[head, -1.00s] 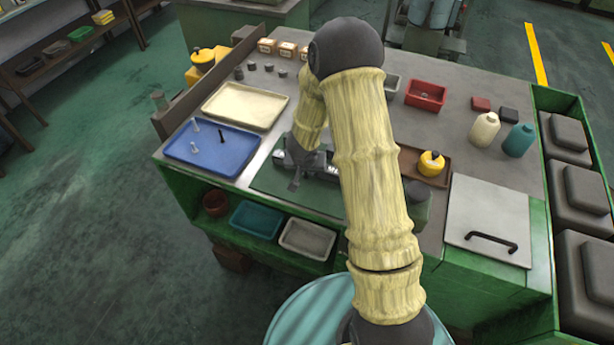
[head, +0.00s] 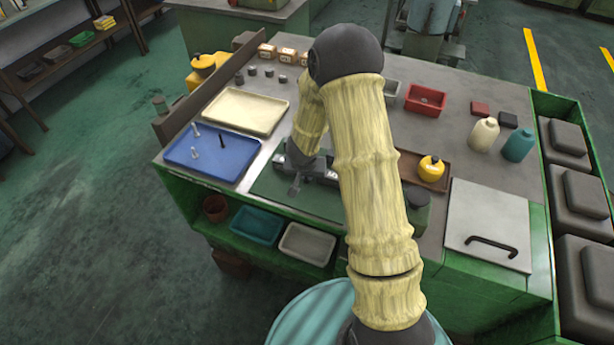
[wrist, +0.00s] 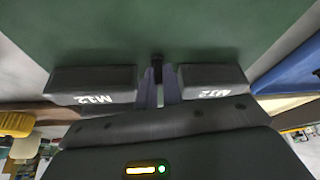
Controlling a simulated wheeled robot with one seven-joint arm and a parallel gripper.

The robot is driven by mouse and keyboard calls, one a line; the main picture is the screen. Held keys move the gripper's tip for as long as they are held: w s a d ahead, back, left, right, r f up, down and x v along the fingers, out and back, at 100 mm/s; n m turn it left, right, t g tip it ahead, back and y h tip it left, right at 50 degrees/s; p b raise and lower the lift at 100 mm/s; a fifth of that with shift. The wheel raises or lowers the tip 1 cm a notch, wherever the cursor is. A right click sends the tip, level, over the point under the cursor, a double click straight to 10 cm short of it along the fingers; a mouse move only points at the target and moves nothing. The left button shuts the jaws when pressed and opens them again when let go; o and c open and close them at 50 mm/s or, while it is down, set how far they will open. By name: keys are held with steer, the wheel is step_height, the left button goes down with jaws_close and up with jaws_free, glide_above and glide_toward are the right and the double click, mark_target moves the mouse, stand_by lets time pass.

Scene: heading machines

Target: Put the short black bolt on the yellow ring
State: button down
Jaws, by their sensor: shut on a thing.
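My gripper (wrist: 158,88) is shut on a small dark bolt (wrist: 157,63), whose end shows between the fingertips in the wrist view. The bolt is over or against a green mat (wrist: 200,25); the gap cannot be told. In the head view the green mat (head: 270,188) lies at the front of the bench, and my arm hides part of it. I cannot make out the yellow ring in either view; my gripper and arm may hide it.
A blue tray (head: 235,165) left of the mat holds pale bolts (head: 195,150) and a dark bolt (head: 221,141). A cream tray (head: 245,108) lies behind it. A yellow pot (head: 431,169) stands right of my arm, near a grey plate with a handle (head: 485,215).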

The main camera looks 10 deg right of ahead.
step_height(320, 180, up, 10)
steer(key=p, duration=0.7)
stand_by(0.4)
